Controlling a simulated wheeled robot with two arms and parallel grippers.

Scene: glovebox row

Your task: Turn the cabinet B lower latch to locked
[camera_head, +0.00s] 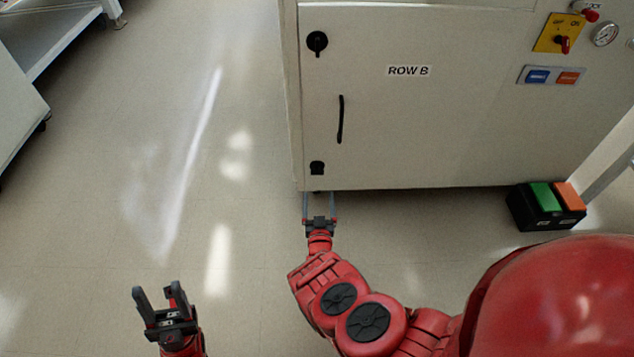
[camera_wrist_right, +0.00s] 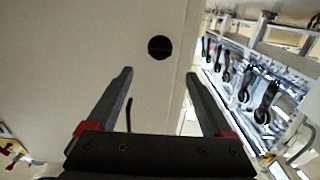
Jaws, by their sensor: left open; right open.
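The cabinet labelled ROW B (camera_head: 450,130) has a black lower latch (camera_head: 316,168) near its bottom left corner. In the right wrist view, which looks upside down, the lower latch (camera_wrist_right: 159,48) is a dark round disc just beyond and between my fingertips; its knob direction is too dark to tell. My right gripper (camera_head: 319,200) is open and empty, pointing at the cabinet, just below the latch in the head view. Its two fingers also show in the right wrist view (camera_wrist_right: 158,75), with no contact visible. My left gripper (camera_head: 159,292) is open and empty, over the floor at lower left.
The door carries an upper latch (camera_head: 317,42) and a black handle (camera_head: 340,119). A yellow switch panel (camera_head: 558,32), a gauge (camera_head: 606,34) and blue and orange buttons (camera_head: 552,76) sit at right. A box with green and orange tops (camera_head: 546,208) stands at right.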

